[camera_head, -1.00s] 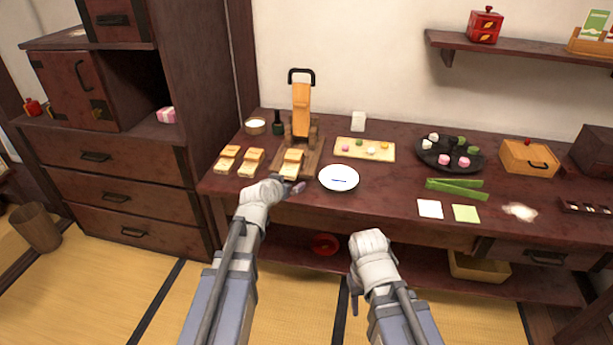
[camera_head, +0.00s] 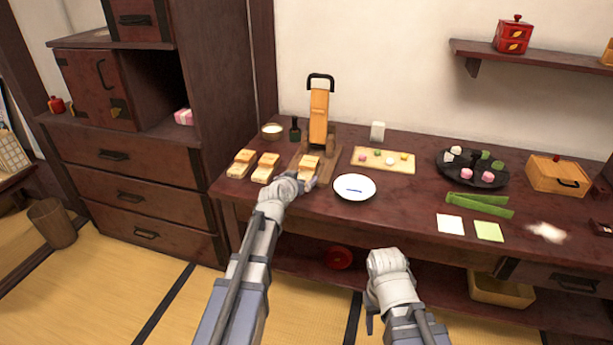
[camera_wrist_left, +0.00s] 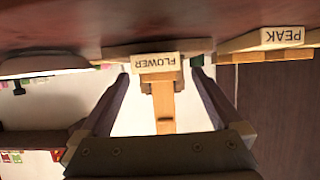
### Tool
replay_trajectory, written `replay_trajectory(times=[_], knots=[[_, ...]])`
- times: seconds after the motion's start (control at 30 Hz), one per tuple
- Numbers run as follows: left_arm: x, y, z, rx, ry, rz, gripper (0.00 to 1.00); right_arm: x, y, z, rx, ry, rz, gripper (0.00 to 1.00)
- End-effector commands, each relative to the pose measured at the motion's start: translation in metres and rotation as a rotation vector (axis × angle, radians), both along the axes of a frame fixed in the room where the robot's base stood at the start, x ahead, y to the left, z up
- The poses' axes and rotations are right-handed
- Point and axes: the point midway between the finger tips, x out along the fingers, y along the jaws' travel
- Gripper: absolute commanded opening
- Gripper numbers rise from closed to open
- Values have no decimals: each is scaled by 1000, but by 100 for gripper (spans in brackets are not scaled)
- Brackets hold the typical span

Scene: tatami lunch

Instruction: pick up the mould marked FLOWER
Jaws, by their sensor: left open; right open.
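The mould marked FLOWER (camera_wrist_left: 156,64) shows upside down in the left wrist view, its label between my open fingers. In the head view it appears to be the pale wooden block (camera_head: 309,163) on the board in front of the upright press. My left gripper (camera_head: 309,184) is open just in front of it; its fingertips (camera_wrist_left: 160,77) are on either side, and contact cannot be told. The mould marked PEAK (camera_wrist_left: 281,38) is to one side; in the head view two similar moulds stand left of the board, one here (camera_head: 265,168). My right gripper (camera_head: 383,258) is open, low before the table.
A white plate (camera_head: 354,187) lies just right of my left gripper. The wooden press (camera_head: 319,115) stands behind the mould. A tray of sweets (camera_head: 383,160), a dark round plate (camera_head: 470,180) and green strips (camera_head: 480,206) are further right. The table's front edge is below my left gripper.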

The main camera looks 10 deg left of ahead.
Motion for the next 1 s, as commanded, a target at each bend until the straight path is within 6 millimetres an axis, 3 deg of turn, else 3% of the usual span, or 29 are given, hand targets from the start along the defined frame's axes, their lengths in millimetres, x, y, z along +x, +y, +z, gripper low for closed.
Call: replay_trajectory(times=[0.2,0.47,1.0], knots=[[33,-5,-14,0,0,-1,100,0,0,-14,0,0,0,50],[35,-5,-13,-1,0,-1,100,0,0,-13,0,0,0,50],[34,-5,-13,-1,0,-1,40,0,0,-13,0,0,0,50]])
